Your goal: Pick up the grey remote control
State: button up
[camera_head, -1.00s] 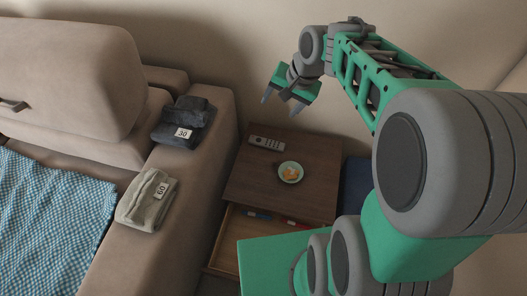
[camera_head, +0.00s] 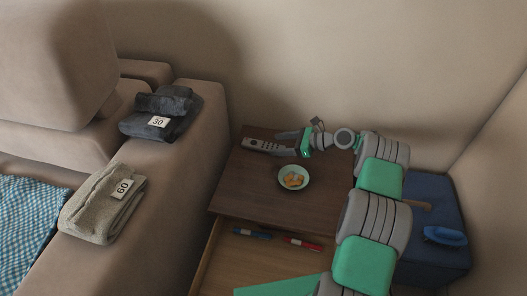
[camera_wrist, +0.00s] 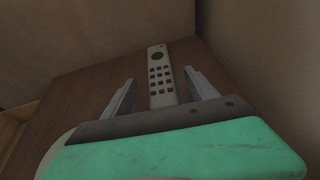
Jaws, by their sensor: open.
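The grey remote control (camera_head: 264,146) lies flat on the brown side table (camera_head: 250,190), near its back left edge. In the wrist view the remote (camera_wrist: 159,68) lies lengthwise between my two fingers, extending beyond their tips; its near end is hidden by my gripper's body. My gripper (camera_head: 279,142) is low over the table at the remote's right end, pointing left. In the wrist view my gripper (camera_wrist: 160,84) is open, with a gap on each side of the remote. I cannot tell its exact height above the table.
A small bowl with orange pieces (camera_head: 293,178) stands on the table just in front of my gripper. An open drawer (camera_head: 235,265) holds a blue and a red item. The sofa arm with folded towels (camera_head: 160,113) is at left. The wall is close behind.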

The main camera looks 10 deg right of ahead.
aim_at(266, 146)
jog(key=b+x, duration=0.2)
jog(key=x, duration=0.3)
jog(key=shift+r, duration=0.1)
jog(key=shift+c, duration=0.6)
grip_shut()
